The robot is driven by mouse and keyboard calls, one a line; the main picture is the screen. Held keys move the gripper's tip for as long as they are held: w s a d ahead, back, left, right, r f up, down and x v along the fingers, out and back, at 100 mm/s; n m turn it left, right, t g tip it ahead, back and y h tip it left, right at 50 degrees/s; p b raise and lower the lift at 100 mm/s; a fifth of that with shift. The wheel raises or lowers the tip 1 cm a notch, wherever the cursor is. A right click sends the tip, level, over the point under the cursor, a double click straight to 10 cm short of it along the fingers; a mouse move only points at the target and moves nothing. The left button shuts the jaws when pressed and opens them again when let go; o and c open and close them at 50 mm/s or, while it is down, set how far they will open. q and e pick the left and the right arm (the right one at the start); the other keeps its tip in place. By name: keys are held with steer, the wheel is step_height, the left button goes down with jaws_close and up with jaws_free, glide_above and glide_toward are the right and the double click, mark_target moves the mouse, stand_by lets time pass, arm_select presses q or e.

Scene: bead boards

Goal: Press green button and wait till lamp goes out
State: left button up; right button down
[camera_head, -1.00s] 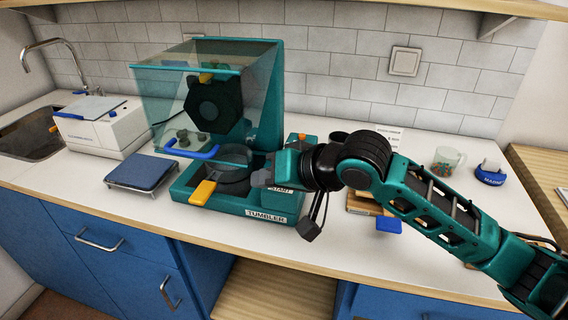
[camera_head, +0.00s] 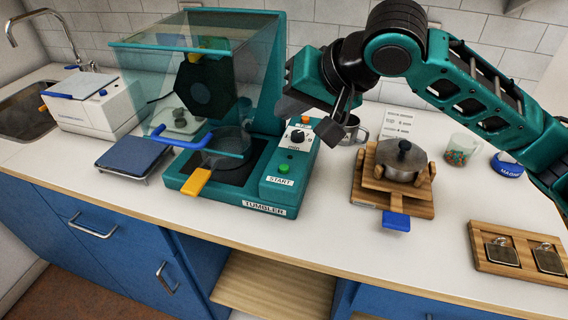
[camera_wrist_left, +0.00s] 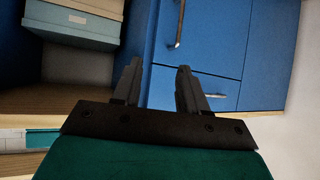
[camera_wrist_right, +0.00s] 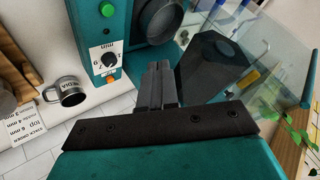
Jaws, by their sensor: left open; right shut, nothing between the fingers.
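The teal tumbler (camera_head: 238,207) stands on the counter, its front labelled TUMBLER. Its round green button (camera_head: 284,169) is above the START label and uncovered; the green button also shows in the right wrist view (camera_wrist_right: 106,9). An orange lamp (camera_head: 305,119) sits behind the dial (camera_head: 297,136); I cannot tell whether it is lit. My right gripper (camera_head: 287,105) is shut and empty, above the rear of the control panel and apart from the button. My left gripper (camera_wrist_left: 157,72) is open and empty, facing blue cabinet fronts; it is outside the head view.
The tumbler's clear cover (camera_head: 150,75) has a blue handle (camera_head: 180,138) over the round bowl. A metal mug (camera_wrist_right: 67,92) stands beside the panel. A wooden stand (camera_head: 420,206) with a metal pot and a wooden tray (camera_head: 520,270) are further right. The front counter strip is clear.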

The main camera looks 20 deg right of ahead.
steer(key=b, duration=0.7)
glide_above(284, 168)
steer(key=f, duration=0.3)
steer(key=d+f, duration=0.1)
steer(key=f, duration=0.1)
steer(key=shift+s+f, duration=0.2)
steer(key=shift+f+b, duration=0.35)
steer(key=shift+b, duration=0.2)
steer(key=shift+f+b, duration=0.4)
steer(key=shift+f, duration=0.65)
arm_select(q)
step_height(284, 168, down, 6)
steer(key=w+d, duration=0.1)
steer(key=d, duration=0.1)
steer(key=shift+w+d+h, duration=0.2)
steer(key=shift+h, duration=0.2)
arm_select(e)
steer(key=shift+f, duration=0.3)
arm_select(q)
steer(key=shift+s+a+f, duration=0.15)
steer(key=shift+s, duration=0.05)
arm_select(e)
steer(key=shift+a, duration=0.1)
arm_select(q)
steer(key=shift+w, duration=0.2)
steer(key=shift+r, duration=0.2)
arm_select(e)
steer(key=shift+f, duration=0.1)
